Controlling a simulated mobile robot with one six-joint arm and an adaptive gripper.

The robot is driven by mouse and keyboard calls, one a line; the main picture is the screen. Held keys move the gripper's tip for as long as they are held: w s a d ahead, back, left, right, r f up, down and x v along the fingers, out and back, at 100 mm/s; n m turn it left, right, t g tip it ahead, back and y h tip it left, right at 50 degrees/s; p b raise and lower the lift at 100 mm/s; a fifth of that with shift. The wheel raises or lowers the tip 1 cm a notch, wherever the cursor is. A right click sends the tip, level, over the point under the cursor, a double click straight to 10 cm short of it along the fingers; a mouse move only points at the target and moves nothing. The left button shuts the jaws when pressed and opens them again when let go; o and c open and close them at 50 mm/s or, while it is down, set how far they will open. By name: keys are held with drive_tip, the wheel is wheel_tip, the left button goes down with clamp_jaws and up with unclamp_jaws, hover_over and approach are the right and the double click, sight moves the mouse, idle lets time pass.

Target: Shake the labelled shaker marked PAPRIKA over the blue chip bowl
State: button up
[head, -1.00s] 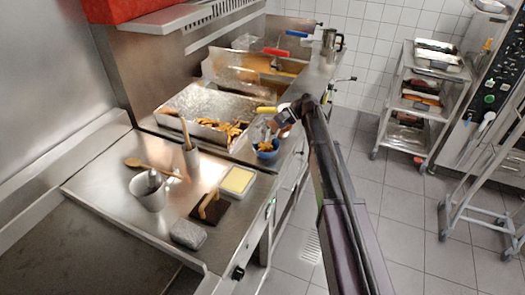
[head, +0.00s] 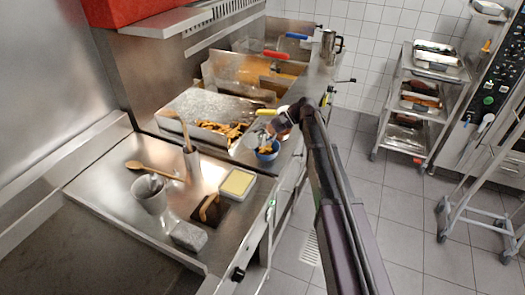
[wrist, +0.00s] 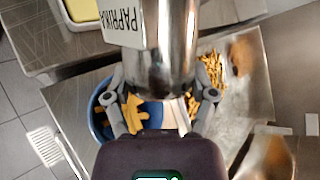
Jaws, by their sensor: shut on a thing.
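My gripper (wrist: 160,105) is shut on a shiny metal shaker (wrist: 168,45), whose white label (wrist: 122,22) reads PAPRIKA, upside down in the wrist view. The shaker fills the top middle of that view, and its top end is cut off. The blue bowl (wrist: 97,122) with golden chips is below and partly behind my gripper. In the head view the blue bowl (head: 268,156) stands at the counter's front edge, with my gripper (head: 268,133) just above it. There the shaker is small and partly hidden, so its exact tilt is unclear.
A metal chip tray (head: 190,103) with loose chips lies behind the bowl, beside fryer baskets.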

drive_tip(key=w, duration=0.1)
drive_tip(key=w+d+f+b, duration=0.1)
drive_tip(key=shift+w+f, duration=0.15)
drive_tip(key=shift+w, duration=0.2)
idle(0.6)
drive_tip(key=shift+s+r+t+h+p, duration=0.15)
drive_tip(key=shift+r+t+h+p, duration=0.15)
drive_tip(key=shift+r+p, duration=0.55)
wheel_tip(320, 180, up, 3)
drive_tip(key=n+t+h+p, duration=0.1)
drive_tip(key=n+t+p, duration=0.1)
drive_tip(key=p, duration=0.4)
drive_tip(key=shift+s+f+t+h, duration=0.15)
drive_tip(key=shift+t+h, duration=0.25)
drive_tip(key=shift+t, duration=0.3)
